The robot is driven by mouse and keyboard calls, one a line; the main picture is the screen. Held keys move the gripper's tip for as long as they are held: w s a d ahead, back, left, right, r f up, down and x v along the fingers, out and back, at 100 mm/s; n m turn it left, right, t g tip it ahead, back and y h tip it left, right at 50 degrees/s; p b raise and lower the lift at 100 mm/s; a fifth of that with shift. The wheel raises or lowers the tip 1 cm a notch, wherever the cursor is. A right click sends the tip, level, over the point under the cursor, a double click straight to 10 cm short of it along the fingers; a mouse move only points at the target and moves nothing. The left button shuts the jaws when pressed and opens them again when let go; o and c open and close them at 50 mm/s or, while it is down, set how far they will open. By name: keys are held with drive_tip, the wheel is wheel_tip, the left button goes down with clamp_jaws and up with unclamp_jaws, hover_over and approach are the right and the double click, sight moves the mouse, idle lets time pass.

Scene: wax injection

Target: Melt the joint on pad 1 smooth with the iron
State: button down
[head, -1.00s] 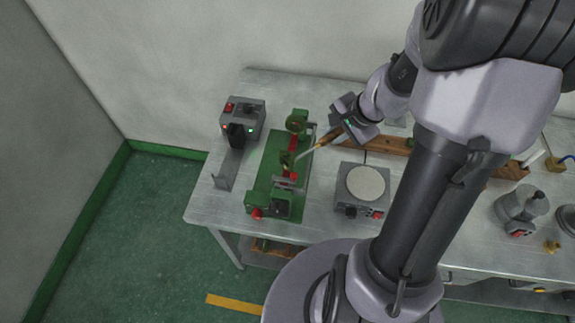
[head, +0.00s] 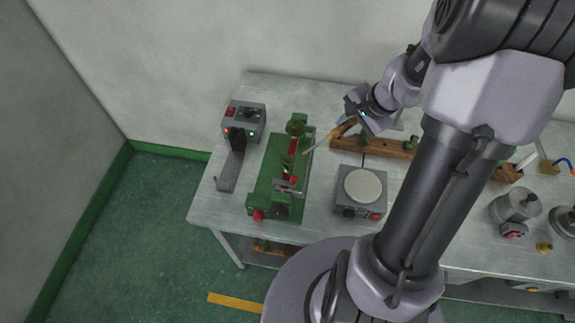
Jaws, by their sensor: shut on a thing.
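My gripper (head: 355,114) is shut on the iron (head: 341,130), held by its wooden handle above the bench. The thin metal tip of the iron points down and left, ending near the green fixture (head: 263,190) on the left part of the bench. I cannot make out a pad number or the joint itself at this size.
A grey box with a dark holder (head: 245,117) stands left of the fixture. A grey hotplate unit with a round pale top (head: 363,186) stands right of it. A wooden rack (head: 388,147) lies behind the hotplate. Bare bench (head: 212,205) shows at the front left.

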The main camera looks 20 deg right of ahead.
wheel_tip(320, 180, up, 4)
drive_tip(key=p, duration=0.3)
drive_tip(key=shift+r, duration=0.15)
